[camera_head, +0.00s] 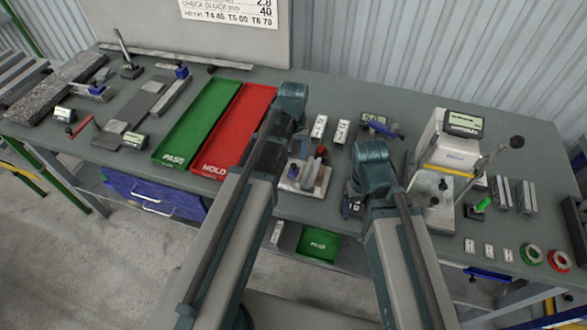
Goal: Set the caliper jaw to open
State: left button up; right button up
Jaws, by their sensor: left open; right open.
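A small tool with a grey-green display and a blue body (381,128) lies on the table behind my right wrist; it looks like the caliper. Its jaw is too small to make out, so I cannot tell how far apart it stands. My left gripper (299,147) is open, mostly behind its own arm, close to a pale plate with small upright parts (311,178). My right gripper (353,206) is open near the front edge of the table, in front of the blue tool and apart from it. Its fingers are partly hidden by the wrist.
A green PASS tray (197,125) and a red HOLD tray (237,132) lie left of my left arm. A pale instrument with a display (446,150) and a lever stands on the right. Two white-faced blocks (319,128) stand between my wrists. Small ring gauges (531,254) lie front right.

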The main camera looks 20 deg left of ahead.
aim_at(293, 165)
pick_arm(q)
notch_tip(293, 165, down, 4)
jog(key=b, duration=0.3)
jog(key=shift+f, duration=0.1)
grip_shut()
dwell(1.2)
